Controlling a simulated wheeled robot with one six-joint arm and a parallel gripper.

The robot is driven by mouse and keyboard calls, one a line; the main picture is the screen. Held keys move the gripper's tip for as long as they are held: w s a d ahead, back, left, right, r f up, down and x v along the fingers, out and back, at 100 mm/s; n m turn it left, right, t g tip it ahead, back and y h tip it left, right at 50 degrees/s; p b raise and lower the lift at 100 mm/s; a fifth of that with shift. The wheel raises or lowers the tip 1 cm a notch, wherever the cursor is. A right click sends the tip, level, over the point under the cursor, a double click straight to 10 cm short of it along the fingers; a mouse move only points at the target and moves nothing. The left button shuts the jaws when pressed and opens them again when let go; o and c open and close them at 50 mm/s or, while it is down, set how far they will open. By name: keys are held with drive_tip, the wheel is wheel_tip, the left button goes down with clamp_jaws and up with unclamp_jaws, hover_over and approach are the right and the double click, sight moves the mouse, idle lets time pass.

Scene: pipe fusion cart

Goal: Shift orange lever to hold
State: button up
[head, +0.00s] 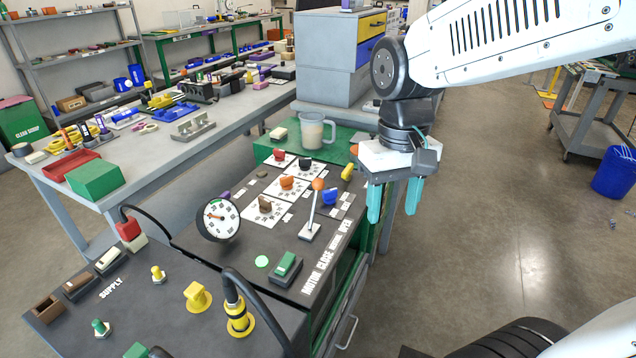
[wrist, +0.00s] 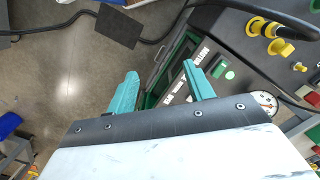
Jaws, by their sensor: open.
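The orange lever (head: 318,185) is a thin pale stick with an orange ball on top, standing up from a small light base on the dark cart panel in the head view. Lettering on the panel's front edge beside it appears to read motor, close, a blurred word and open; I cannot make out "hold". My gripper (head: 393,215) is open and empty, pointing down to the right of the lever, beyond the panel's right edge and apart from it. In the wrist view my gripper (wrist: 160,78) shows two teal fingers spread apart. I cannot make out the lever there.
Several coloured knobs on white dial plates, a round gauge (head: 218,219) and a green switch (head: 287,266) surround the lever. A clear mug (head: 314,131) stands behind. A black cable with a yellow plug (head: 238,317) rises in front.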

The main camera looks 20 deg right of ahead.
sight(319, 179)
drive_tip(key=w+f+m, duration=0.2)
drive_tip(key=w, duration=0.7)
drive_tip(key=w+a+f+m, duration=0.1)
drive_tip(key=w+f+m, duration=0.1)
drive_tip(key=w, duration=0.7)
drive_tip(key=w+a+f+m+t, duration=0.1)
drive_tip(key=w+f+m, duration=0.1)
drive_tip(key=w, duration=0.7)
drive_tip(key=shift+w+a+f, duration=0.1)
drive_tip(key=shift+w+f, duration=0.3)
drive_tip(key=shift+f, duration=0.1)
drive_tip(key=shift+m, duration=0.3)
drive_tip(key=shift+f, duration=0.25)
drive_tip(key=f, duration=0.7)
drive_tip(key=shift+w+a, duration=0.15)
drive_tip(key=shift+a, duration=0.2)
